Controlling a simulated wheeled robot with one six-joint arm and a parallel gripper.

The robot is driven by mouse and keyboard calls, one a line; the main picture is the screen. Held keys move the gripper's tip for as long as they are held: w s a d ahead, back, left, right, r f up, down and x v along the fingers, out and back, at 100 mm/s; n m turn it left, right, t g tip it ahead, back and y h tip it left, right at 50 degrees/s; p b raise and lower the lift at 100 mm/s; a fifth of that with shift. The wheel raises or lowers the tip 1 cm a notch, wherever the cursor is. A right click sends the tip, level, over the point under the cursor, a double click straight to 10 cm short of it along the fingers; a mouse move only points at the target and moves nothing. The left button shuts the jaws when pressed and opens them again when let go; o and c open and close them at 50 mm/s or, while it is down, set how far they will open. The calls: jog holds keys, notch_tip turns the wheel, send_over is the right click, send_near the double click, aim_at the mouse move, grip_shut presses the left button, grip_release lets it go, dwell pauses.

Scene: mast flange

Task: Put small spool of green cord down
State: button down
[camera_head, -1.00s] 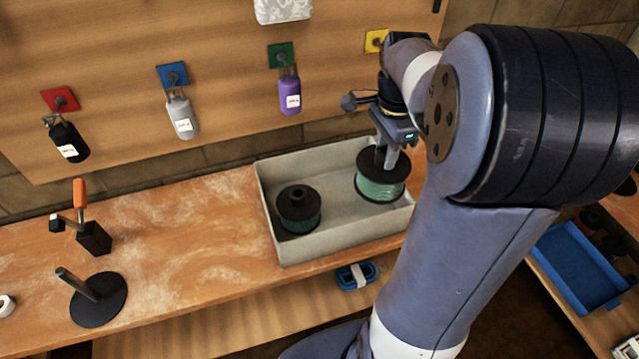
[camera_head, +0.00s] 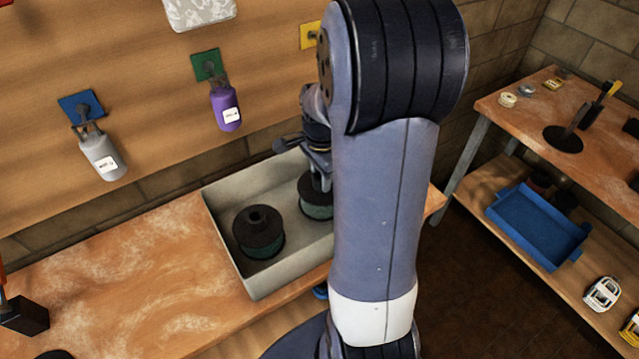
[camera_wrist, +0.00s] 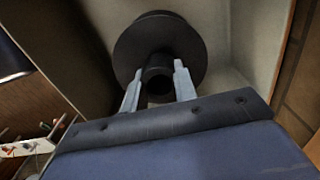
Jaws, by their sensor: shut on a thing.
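A black-flanged spool of green cord (camera_head: 316,210) is in or just above the right part of the grey tray (camera_head: 225,235). My gripper (camera_head: 318,180) is shut on its top hub from above. My arm hides the spool's right side, and I cannot tell whether its base touches the tray floor. In the wrist view, my gripper (camera_wrist: 157,85) has one finger on each side of the spool's dark hub (camera_wrist: 158,72), with the round flange (camera_wrist: 150,38) beyond. A second spool of green cord (camera_head: 258,235) stands upright in the tray's left part, apart from the held one.
The tray sits on a wooden bench (camera_head: 130,280) with free room to its left. Purple (camera_head: 226,110) and grey (camera_head: 102,156) bottles hang on the board behind. At right, another bench (camera_head: 520,115) has a blue tray (camera_head: 535,235) on its lower shelf.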

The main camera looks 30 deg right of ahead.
jog(key=shift+f, duration=1.3)
jog(key=shift+f, duration=0.2)
jog(key=c, duration=1.1)
grip_release()
notch_tip(320, 180, up, 12)
jog(key=shift+r, duration=0.25)
jog(key=shift+f, duration=0.15)
